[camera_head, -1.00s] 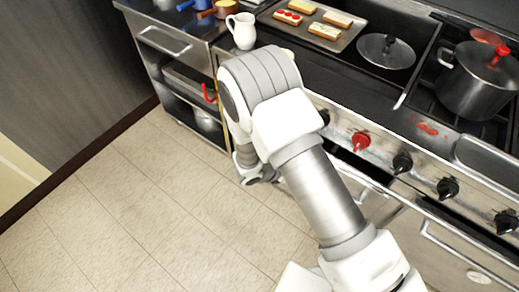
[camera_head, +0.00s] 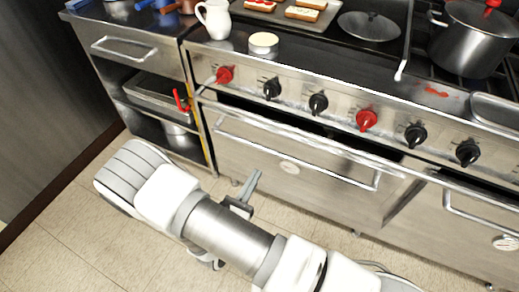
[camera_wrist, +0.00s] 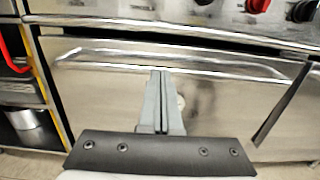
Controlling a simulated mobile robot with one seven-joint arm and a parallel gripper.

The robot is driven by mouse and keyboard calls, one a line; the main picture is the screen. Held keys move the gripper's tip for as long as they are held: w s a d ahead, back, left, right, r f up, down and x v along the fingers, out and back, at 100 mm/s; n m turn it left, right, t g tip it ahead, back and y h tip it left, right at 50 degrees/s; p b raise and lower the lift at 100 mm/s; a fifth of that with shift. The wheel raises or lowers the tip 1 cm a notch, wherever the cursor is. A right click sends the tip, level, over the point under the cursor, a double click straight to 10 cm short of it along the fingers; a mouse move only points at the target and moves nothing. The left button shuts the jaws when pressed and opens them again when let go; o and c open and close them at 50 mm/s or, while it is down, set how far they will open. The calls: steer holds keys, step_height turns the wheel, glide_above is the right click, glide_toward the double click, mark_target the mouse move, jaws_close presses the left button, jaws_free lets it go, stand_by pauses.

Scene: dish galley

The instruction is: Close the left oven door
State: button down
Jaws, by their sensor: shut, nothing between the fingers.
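The left oven door (camera_head: 270,170) is a steel panel with a long bar handle (camera_head: 300,152) across its upper part. A dark gap shows along its top edge under the control panel, and its right edge slants away from the oven front, so it looks slightly ajar. My gripper (camera_head: 252,184) is shut and empty, low in front of the door. In the wrist view, the shut fingers (camera_wrist: 160,75) point at the door (camera_wrist: 215,105), with their tips just below the handle bar (camera_wrist: 180,60). Whether they touch the door I cannot tell.
Red and black knobs (camera_head: 318,104) stick out above the door. The right oven door (camera_head: 470,225) is beside it. A pot (camera_head: 470,42) is on the stove. Tiled floor (camera_head: 70,225) is clear.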

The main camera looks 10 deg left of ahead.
steer(key=b, duration=0.2)
glide_toward(279, 134)
steer(key=x, duration=0.5)
steer(key=shift+w+f, duration=0.2)
steer(key=shift+w, duration=0.05)
steer(key=shift+w+d+r, duration=0.15)
steer(key=shift+w+d, duration=0.05)
steer(key=shift+w, duration=0.45)
